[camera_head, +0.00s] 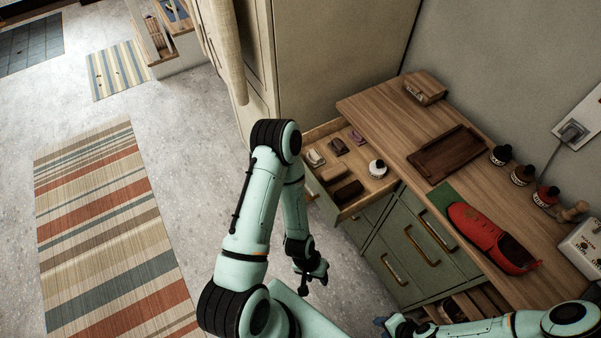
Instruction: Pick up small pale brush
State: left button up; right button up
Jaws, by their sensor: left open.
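An open drawer (379,189) of the green bench holds several small items. A small pale item (315,158) at its far left corner looks like the small pale brush, but it is too small to be sure. A brown block-like item (333,173) and a darker brown one (348,190) lie nearer the drawer front. My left gripper (313,281) is open and empty, pointing down in front of the drawer, apart from it and nearer the camera. My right gripper (382,322) is low at the bottom edge; its fingers are too unclear to read.
A round white item (377,168) and small purplish items (338,146) share the drawer. A tall cabinet (335,60) stands behind.

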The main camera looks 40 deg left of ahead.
aim_at(331, 175)
jog(key=u, duration=0.95)
jog(key=j+z, duration=0.5)
jog(key=k, duration=0.05)
